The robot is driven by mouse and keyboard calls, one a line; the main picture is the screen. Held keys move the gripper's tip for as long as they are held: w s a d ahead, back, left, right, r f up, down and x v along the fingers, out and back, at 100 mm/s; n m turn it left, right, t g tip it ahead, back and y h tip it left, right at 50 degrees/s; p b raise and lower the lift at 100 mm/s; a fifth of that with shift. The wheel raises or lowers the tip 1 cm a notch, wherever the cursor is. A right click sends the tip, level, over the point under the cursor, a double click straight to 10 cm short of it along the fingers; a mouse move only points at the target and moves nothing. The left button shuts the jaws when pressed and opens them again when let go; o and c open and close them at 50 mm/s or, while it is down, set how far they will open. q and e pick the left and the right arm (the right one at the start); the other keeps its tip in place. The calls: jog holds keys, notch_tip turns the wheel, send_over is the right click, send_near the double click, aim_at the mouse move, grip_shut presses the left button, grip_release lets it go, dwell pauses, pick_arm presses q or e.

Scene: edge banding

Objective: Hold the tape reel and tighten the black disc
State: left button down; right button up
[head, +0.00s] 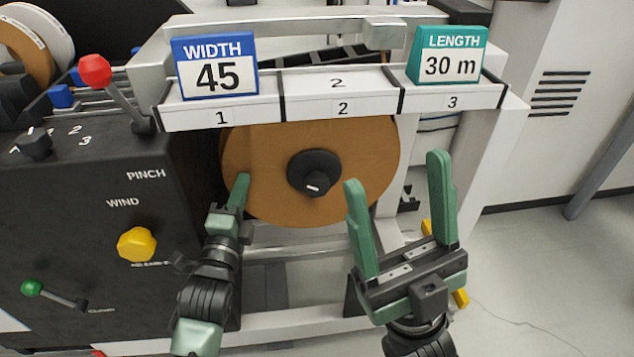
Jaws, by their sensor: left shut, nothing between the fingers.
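The tape reel (250,150) is a large brown disc mounted upright under the numbered shelf in the head view. The black disc (314,172) is a round knob with a white mark at the reel's centre. My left gripper (241,180) is shut, with its green fingertips over the reel's lower left face; I cannot tell whether they touch it. My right gripper (395,170) is open and empty, its fingers pointing up at the reel's lower right, apart from the black disc.
The shelf (340,105) above carries a blue WIDTH 45 sign (216,66) and a teal LENGTH 30 m sign (447,55). A dark control panel (75,240) at left has a red-knobbed lever (95,70), a yellow knob (137,245) and a green-knobbed lever (32,288). Open floor lies at right.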

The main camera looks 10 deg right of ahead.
jog(key=w+a+f+n+g, duration=0.6)
jog(key=a+f+n+g, duration=0.15)
jog(key=a+n, duration=0.25)
jog(key=n+g+h, duration=0.1)
jog(key=n+h, duration=1)
jog(key=h, duration=0.5)
send_near(318, 187)
jog(key=w, duration=1)
jog(key=shift+w+a, duration=0.1)
jog(key=shift+a, duration=0.25)
jog(key=c, duration=1.4)
